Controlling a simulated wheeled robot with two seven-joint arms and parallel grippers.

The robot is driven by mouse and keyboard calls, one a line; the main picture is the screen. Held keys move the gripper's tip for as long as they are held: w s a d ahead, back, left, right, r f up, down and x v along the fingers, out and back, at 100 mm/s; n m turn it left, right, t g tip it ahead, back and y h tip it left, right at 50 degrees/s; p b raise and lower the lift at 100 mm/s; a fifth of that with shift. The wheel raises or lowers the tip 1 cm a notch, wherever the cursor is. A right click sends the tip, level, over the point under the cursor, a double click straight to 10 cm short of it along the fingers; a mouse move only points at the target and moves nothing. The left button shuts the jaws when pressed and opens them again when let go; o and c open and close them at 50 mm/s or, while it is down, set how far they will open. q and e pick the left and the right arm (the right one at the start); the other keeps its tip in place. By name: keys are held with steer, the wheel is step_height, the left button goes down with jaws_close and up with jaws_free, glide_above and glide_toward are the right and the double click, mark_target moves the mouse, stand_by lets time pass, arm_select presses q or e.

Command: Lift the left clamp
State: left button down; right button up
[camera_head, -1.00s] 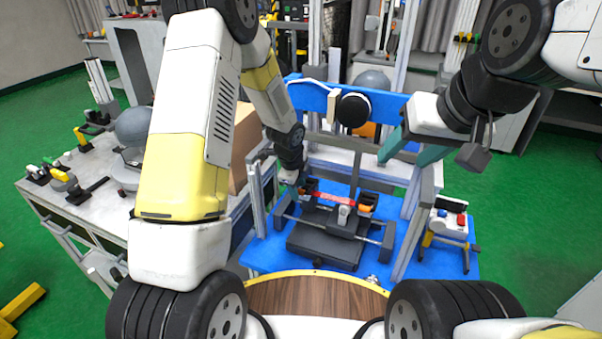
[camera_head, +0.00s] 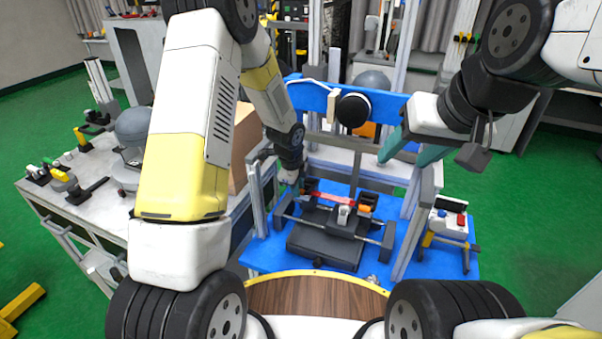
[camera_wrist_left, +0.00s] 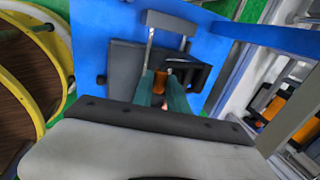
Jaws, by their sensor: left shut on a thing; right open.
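The fixture (camera_head: 322,249) is a dark grey block with side rails on the blue base. A red bar (camera_head: 334,198) lies across it. The left clamp is a small dark part with an orange piece (camera_wrist_left: 160,82), which shows between the teal fingers in the left wrist view. My left gripper (camera_wrist_left: 161,76) is shut on this orange piece. In the head view my left wrist hides most of that grip. A matching right clamp (camera_head: 366,204), dark with orange, stands at the bar's right end. My right gripper (camera_head: 408,150) is open and empty, above and right of the fixture.
A blue crossbeam (camera_head: 312,96) with a black round part (camera_head: 352,110) stands behind the fixture. Grey uprights flank it. A white-and-red switch box (camera_head: 448,222) stands at the right. A workbench (camera_head: 105,220) with tools is at the left.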

stand_by(0.8)
arm_select(q)
steer(key=shift+w+d+r+g+y, duration=0.2)
steer(key=shift+w+r+g, duration=0.25)
steer(key=shift+w+r, duration=0.4)
steer(key=shift+w+d+r+g+y, duration=0.1)
steer(key=shift+w+d+r+g, duration=0.25)
steer(key=shift+w+r, duration=0.5)
steer(key=shift+w+d+r+g+y, duration=0.1)
steer(key=shift+w+d+r+g, duration=0.1)
steer(key=shift+w+r+g, duration=0.45)
steer(key=shift+w+r, duration=0.1)
steer(key=shift+r, duration=0.15)
